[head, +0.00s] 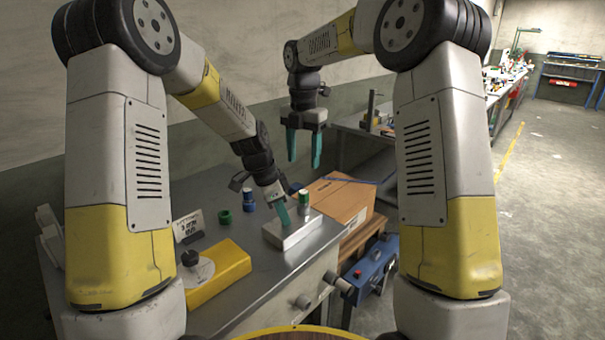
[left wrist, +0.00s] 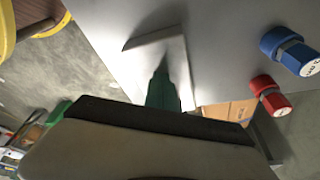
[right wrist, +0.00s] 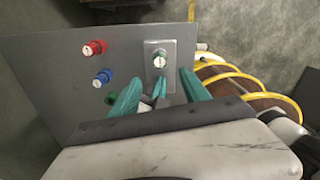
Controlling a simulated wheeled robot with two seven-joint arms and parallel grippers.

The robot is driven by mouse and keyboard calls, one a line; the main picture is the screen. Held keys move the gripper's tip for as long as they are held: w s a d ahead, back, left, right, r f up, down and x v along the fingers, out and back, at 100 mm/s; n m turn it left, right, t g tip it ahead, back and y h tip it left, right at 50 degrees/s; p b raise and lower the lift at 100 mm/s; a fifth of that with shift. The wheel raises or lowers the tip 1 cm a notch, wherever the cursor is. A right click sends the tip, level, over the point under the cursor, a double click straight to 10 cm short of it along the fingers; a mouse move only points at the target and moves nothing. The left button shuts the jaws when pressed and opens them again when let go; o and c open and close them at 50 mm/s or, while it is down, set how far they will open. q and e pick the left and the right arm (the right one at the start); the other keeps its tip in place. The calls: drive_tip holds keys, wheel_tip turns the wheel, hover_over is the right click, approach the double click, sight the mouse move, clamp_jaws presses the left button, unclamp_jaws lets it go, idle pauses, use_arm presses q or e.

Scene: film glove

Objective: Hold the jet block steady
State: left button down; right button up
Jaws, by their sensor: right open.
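The jet block (head: 284,238) is a pale metal block lying flat near the front edge of the grey bench. My right gripper (head: 303,163) is open and empty, raised above the far end of the bench.
A red cylinder (right wrist: 94,47) shows from above. A cardboard box (head: 340,199) lies beyond the block.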

sight(303, 192)
wheel_tip(303, 192, down, 12)
drive_tip(key=shift+r, duration=0.2)
idle(0.4)
clamp_jaws()
